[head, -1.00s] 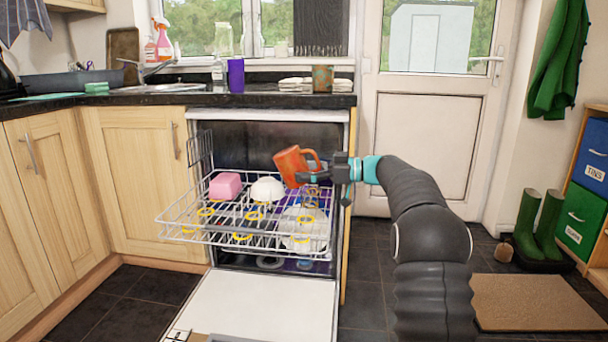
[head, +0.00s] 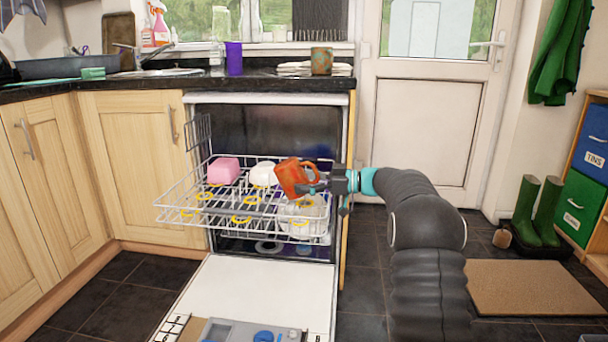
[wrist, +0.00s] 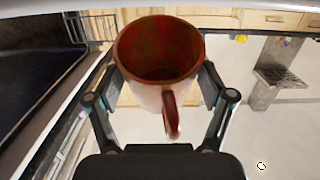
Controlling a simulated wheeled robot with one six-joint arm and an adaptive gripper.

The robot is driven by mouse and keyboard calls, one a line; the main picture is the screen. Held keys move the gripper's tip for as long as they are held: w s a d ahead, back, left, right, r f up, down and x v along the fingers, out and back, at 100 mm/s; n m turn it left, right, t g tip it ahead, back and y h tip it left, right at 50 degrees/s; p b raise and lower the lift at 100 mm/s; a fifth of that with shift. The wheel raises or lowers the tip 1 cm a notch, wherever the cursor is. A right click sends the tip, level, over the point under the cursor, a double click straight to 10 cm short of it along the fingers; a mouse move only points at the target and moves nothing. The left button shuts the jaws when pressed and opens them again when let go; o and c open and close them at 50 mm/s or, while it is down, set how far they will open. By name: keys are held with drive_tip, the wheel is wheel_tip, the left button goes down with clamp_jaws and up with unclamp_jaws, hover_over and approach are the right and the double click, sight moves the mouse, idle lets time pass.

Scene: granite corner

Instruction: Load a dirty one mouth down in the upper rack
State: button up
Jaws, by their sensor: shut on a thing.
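My gripper (head: 318,188) is shut on an orange-red mug (head: 293,177), which it holds over the right part of the pulled-out upper rack (head: 180,213). The mug is tilted, with its handle on the gripper side. In the wrist view the mug (wrist: 150,92) sits between both fingers, its dark open mouth visible and its handle toward the palm. A pink item (head: 223,170) and a white rounded item (head: 262,174) stand at the back of the rack. Several yellow rings show on the rack. A rusty green-brown mug (head: 321,61) stands on the counter.
The dishwasher door (head: 262,290) lies open below the rack. A purple cup (head: 234,58) stands on the dark counter near the sink (head: 155,73). White dishes show beneath the rack's right side. The rack's front and left have open room.

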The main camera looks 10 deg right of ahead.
drive_tip(key=shift+s+f, duration=0.15)
drive_tip(key=shift+f, duration=3.75)
drive_tip(key=o, duration=1.3)
drive_tip(key=shift+f, duration=0.1)
drive_tip(key=shift+r+v, duration=0.4)
drive_tip(key=shift+v, duration=1.6)
drive_tip(key=shift+r+v, duration=0.45)
drive_tip(key=shift+v, duration=1.55)
drive_tip(key=shift+r+v, duration=0.4)
drive_tip(key=shift+v, duration=1.65)
drive_tip(key=shift+a, duration=0.1)
